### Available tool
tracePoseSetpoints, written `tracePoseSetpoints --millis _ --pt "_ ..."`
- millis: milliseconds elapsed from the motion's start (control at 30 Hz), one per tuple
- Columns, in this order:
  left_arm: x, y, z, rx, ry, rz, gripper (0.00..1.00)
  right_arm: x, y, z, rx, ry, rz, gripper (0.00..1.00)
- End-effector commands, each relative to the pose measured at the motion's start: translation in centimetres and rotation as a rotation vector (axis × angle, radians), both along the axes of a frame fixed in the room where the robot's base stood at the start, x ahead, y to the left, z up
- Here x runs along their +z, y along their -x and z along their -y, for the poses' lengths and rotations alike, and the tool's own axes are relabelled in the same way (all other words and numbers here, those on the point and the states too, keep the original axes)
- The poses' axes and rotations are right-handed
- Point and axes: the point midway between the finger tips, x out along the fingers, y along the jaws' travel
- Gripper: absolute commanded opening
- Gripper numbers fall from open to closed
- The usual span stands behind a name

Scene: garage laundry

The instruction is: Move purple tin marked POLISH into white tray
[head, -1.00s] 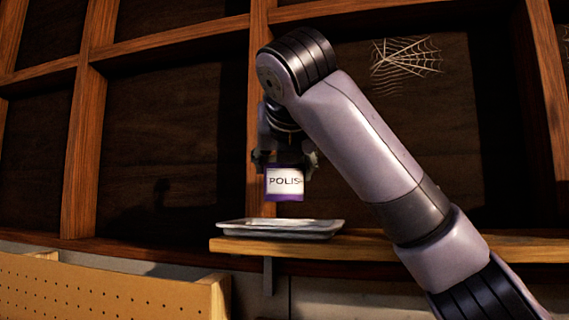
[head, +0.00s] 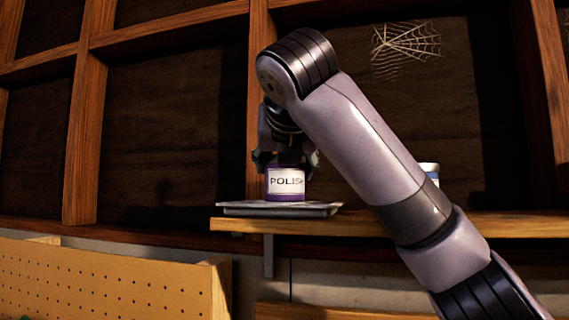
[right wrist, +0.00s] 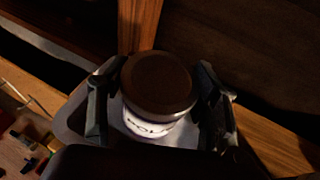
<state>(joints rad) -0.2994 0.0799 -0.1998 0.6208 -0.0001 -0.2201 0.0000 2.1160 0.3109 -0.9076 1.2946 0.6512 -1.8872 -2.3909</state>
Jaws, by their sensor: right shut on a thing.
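The purple tin marked POLISH (head: 286,184) is upright, with a white label. It also shows from above in the right wrist view, where its dark round lid (right wrist: 157,83) faces the camera. My right gripper (head: 285,160) is shut on the tin from above, with one finger on each side. The white tray (head: 245,210) lies on the wooden shelf at its left end. The tin's bottom is at the level of the tray's rim, over the tray; whether it touches the tray floor is hidden. My left gripper is not in view.
The wooden shelf (head: 480,224) runs to the right behind my right arm. A small white and blue container (head: 430,172) stands on it, partly hidden by the arm. A pegboard panel (head: 110,285) is at the lower left. A cobweb (head: 408,42) hangs on the back wall.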

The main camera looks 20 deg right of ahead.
Motion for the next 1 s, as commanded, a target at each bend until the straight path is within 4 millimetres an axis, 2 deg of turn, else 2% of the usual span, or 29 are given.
tracePoseSetpoints --millis 700,1000 --pt "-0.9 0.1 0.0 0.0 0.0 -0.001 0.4 -1.4 0.0 0.0 0.0 -0.001 0.001 0.22" --pt "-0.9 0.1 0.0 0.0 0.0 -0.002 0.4 -1.5 0.0 0.0 0.0 -0.001 0.001 0.22"
